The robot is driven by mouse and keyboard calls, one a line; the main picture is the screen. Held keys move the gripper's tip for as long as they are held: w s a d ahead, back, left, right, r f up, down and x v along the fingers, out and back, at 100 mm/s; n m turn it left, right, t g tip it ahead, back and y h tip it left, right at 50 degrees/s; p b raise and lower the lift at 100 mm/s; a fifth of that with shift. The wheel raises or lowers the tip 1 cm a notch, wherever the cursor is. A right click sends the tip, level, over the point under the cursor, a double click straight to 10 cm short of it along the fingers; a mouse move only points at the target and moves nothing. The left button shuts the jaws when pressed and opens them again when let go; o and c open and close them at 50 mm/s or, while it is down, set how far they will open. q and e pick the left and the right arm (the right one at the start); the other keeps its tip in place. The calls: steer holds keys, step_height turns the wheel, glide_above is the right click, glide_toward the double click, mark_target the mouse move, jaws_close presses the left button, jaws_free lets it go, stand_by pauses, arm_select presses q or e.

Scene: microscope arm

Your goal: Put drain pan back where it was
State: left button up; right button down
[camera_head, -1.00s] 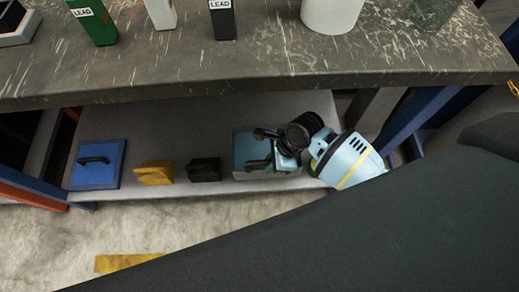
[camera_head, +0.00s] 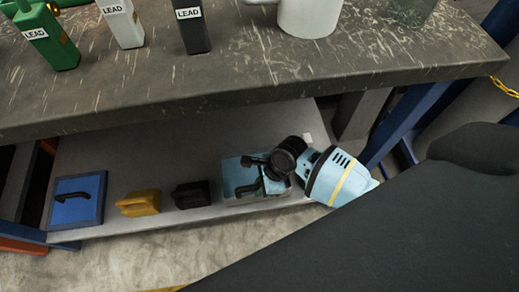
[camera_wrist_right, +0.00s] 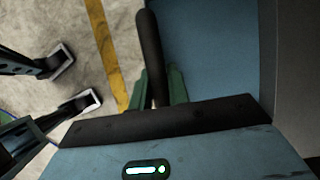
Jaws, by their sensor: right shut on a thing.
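A light blue pan with a black handle, which I take for the drain pan (camera_head: 233,174), is at the right part of the lower shelf, near its front edge. My right gripper (camera_head: 252,184) is over it, shut on the handle. In the right wrist view the dark handle runs between the green fingers of the gripper (camera_wrist_right: 158,88). The pan's blue surface (camera_wrist_right: 210,45) shows to the right of them. My gripper and wrist hide part of the pan in the head view, so I cannot tell whether it is touching the shelf. My left gripper is not in view.
On the lower shelf (camera_head: 110,165), left of the pan, are a black block (camera_head: 190,195), a yellow block (camera_head: 138,203) and a blue square piece with a handle (camera_head: 75,200). The worktop (camera_head: 240,70) overhangs the shelf and carries labelled bottles (camera_head: 190,25).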

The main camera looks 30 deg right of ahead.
step_height(320, 180, down, 4)
steer(key=shift+f+b, duration=0.2)
steer(key=shift+b, duration=0.85)
steer(key=shift+r, duration=0.1)
steer(key=c, duration=1.3)
jaws_free()
steer(key=shift+c, duration=0.2)
steer(key=shift+d+r+p, duration=0.15)
steer(key=shift+r+p, duration=0.2)
steer(key=shift+r, duration=0.1)
steer(key=p+v, duration=0.5)
steer(key=v, duration=0.5)
steer(key=shift+s+d+r, duration=0.1)
steer(key=shift+d+r, duration=0.05)
steer(key=shift+r, duration=0.3)
